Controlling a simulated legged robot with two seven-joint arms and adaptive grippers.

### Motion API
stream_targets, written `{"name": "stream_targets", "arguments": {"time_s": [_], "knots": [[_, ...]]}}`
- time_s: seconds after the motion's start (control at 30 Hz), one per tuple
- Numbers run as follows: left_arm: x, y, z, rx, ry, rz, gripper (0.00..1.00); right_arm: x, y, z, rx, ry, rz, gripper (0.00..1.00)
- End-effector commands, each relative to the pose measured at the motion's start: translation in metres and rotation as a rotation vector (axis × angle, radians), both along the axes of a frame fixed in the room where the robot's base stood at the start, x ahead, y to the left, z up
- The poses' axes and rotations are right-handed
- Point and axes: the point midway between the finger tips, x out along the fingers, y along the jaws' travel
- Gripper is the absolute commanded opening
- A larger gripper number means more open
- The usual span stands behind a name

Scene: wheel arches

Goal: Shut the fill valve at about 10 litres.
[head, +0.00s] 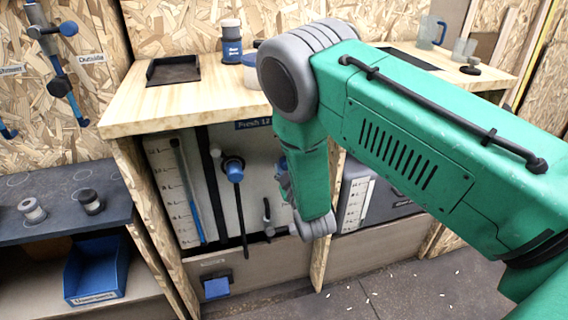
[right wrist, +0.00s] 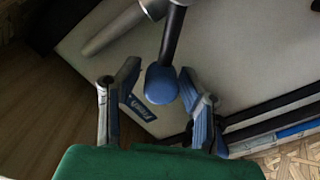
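The Fresh tank (head: 258,165) stands under the wooden counter, its right side hidden by my right arm. Its sight tube (head: 187,190) has a litre scale (head: 165,190) beside it; blue shows along the tube, but I cannot read the level exactly. A blue fitting (head: 233,170) with a black rod hanging down is on the tank front. My right gripper (right wrist: 158,72) is open, its fingers on either side of a blue-ended black handle (right wrist: 162,86), not visibly clamped. In the head view the gripper (head: 284,183) is mostly hidden behind my forearm. My left gripper is out of view.
A small grey tap (head: 267,212) is low on the tank front. A second tank (head: 385,195) stands to the right. The counter (head: 140,108) holds a black tray (head: 173,70) and a jar (head: 232,42). A blue bin (head: 97,270) is at the lower left.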

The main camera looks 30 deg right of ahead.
Motion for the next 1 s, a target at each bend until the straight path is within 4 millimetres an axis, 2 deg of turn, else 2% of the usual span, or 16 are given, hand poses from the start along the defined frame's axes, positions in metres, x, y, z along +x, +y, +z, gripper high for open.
{"name": "stream_targets", "arguments": {"time_s": [0.33, 0.43, 0.57, 0.8, 1.0], "knots": [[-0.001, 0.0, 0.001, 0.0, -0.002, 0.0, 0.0, -0.002, 0.002, 0.001, -0.001, -0.002, 0.002, 0.46], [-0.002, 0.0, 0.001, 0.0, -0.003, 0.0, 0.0, -0.009, 0.004, 0.001, -0.001, -0.002, 0.002, 0.46], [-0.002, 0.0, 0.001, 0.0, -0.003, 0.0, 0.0, -0.03, 0.009, 0.0, -0.002, 0.001, 0.002, 0.46], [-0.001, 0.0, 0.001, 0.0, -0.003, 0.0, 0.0, -0.08, 0.02, -0.001, -0.001, 0.003, 0.002, 0.46], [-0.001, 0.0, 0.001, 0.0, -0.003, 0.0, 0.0, -0.108, 0.026, -0.002, 0.001, 0.002, 0.001, 0.46]]}}
